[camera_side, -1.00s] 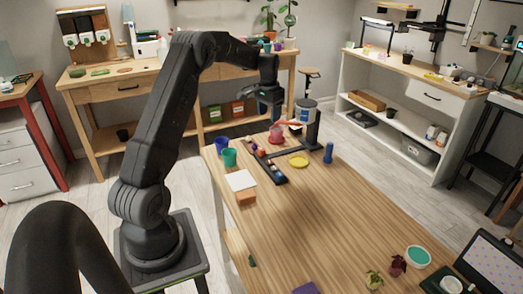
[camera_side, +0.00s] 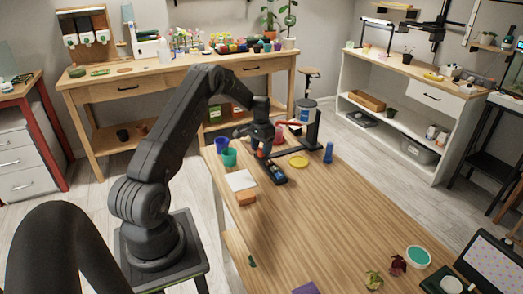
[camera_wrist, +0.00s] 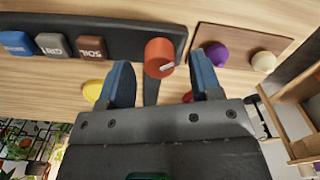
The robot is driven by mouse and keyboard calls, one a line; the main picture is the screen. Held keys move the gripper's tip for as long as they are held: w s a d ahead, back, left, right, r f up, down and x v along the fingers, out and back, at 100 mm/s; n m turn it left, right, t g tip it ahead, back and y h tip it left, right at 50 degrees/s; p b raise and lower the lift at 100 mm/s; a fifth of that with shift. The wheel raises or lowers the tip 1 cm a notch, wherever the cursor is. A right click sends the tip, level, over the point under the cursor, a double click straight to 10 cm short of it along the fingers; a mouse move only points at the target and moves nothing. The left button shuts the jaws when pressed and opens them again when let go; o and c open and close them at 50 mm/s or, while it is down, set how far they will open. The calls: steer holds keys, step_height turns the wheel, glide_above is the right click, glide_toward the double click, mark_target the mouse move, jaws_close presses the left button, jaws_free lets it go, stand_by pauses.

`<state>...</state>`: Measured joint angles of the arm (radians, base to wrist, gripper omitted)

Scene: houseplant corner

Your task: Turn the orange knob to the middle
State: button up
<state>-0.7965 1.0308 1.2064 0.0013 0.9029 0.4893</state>
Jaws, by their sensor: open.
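The orange knob (camera_wrist: 160,57) shows in the wrist view at the end of a black panel (camera_wrist: 110,25), with a small pale mark on its lower side. My gripper (camera_wrist: 162,75) is open, with one blue-padded finger on each side of the knob's near edge. I cannot tell whether either finger touches it. In the side view my gripper (camera_side: 256,148) is low over the far end of the black panel (camera_side: 276,180) and mostly hides the knob there.
Blue, grey and brown buttons, the last two marked GRIT and SOIL, line the panel. A wooden board beside it holds a purple knob (camera_wrist: 216,54) and a cream knob (camera_wrist: 263,61). A yellow disc (camera_side: 299,162), teal cup (camera_side: 229,157) and blue object (camera_side: 328,153) stand nearby.

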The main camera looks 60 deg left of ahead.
steer(key=shift+f, duration=0.85)
steer(key=c, duration=0.9)
